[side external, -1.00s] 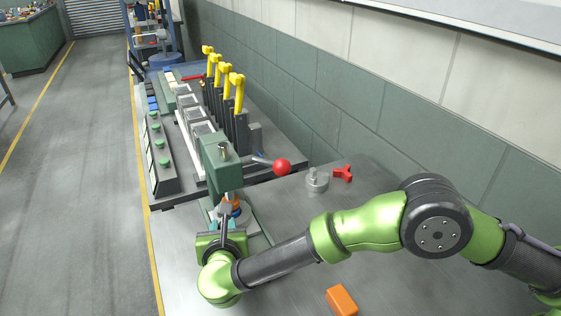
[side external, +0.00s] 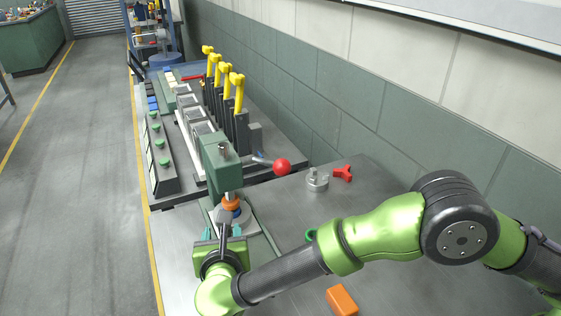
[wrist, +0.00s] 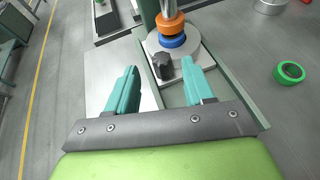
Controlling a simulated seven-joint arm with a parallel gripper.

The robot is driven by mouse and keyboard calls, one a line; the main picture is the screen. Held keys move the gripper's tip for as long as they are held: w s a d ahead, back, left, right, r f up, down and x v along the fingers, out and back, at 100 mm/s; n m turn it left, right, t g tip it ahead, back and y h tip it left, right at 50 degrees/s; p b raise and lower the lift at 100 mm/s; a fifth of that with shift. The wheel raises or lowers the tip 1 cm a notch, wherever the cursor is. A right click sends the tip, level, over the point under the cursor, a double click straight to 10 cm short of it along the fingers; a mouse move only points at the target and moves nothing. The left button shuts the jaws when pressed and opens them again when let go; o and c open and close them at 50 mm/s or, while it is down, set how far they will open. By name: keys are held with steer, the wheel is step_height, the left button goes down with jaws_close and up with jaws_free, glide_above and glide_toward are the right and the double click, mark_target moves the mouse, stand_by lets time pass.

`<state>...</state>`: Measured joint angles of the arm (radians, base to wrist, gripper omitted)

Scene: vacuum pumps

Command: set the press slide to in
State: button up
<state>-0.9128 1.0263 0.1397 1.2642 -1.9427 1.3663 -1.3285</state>
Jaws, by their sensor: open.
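The green press (side external: 220,160) stands at the near end of the bench, with a red-ball lever (side external: 282,167) on its right. Its press slide (wrist: 192,50) shows in the wrist view as a pale carrier with a round plate between green rails. Blue and orange rings sit on that plate under the ram (wrist: 170,10). A dark knob (wrist: 162,68) stands at the slide's near edge. My gripper (wrist: 159,66) is open, its teal fingertips on either side of the knob and apart from it. In the side view my gripper (side external: 222,230) is just in front of the press.
An orange block (side external: 342,300) and a green ring (wrist: 290,72) lie on the table to the right. A grey round part (side external: 317,180) and a red three-armed knob (side external: 343,173) lie near the wall. Yellow-handled levers (side external: 238,90) stand behind the press.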

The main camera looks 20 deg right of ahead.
steer(key=v, duration=1.2)
steer(key=shift+s+r, duration=0.2)
steer(key=s+d+m+g, duration=0.2)
steer(key=d+m+g, duration=0.3)
steer(key=d+m, duration=0.35)
steer(key=s+d+m+g, duration=0.2)
steer(key=d+m+g, duration=0.2)
steer(key=d+m, duration=0.5)
steer(key=s+d+r+m+t+y, duration=0.1)
steer(key=s+d+r+m, duration=0.3)
steer(key=d+m, duration=0.6)
steer(key=s+d+r+m+t+y, duration=0.2)
steer(key=s+d+r+m+y, duration=0.2)
steer(key=d+r+m, duration=0.5)
steer(key=d, duration=0.3)
steer(key=shift+m+y, duration=0.3)
steer(key=shift+m, duration=0.05)
